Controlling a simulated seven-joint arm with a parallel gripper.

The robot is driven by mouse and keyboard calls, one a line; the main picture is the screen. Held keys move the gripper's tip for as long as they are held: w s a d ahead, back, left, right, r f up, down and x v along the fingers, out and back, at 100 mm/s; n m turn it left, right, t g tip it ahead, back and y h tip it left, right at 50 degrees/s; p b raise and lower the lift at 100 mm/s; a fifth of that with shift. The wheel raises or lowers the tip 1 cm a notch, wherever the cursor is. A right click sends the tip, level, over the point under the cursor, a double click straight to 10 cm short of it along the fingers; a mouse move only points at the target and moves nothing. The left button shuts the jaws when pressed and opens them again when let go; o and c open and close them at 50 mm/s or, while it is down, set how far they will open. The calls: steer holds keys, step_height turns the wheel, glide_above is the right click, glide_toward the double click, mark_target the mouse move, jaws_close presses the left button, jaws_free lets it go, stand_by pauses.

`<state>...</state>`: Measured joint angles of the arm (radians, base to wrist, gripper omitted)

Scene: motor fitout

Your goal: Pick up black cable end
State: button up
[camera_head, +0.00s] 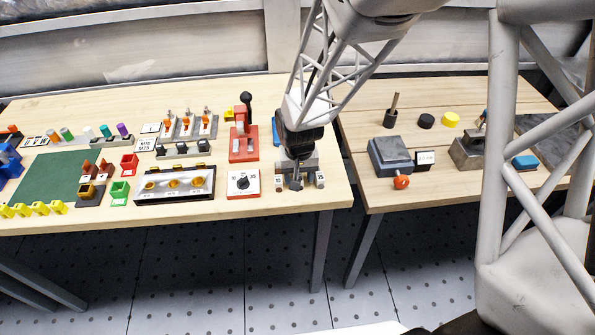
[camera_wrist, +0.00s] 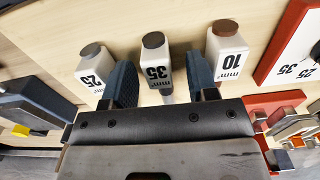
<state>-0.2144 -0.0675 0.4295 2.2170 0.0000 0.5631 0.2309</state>
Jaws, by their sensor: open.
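In the head view, my gripper (camera_head: 297,178) is over the row near the table's front edge.
A red box with a white dial (camera_head: 243,183) stands just left of the row, and a red lever device (camera_head: 243,143) is behind it. A metal panel with yellow rings (camera_head: 174,186) lies further left. A gap separates this table from the right table (camera_head: 430,190).

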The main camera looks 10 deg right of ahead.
steer(key=shift+c, duration=0.3)
jaws_close()
stand_by(0.4)
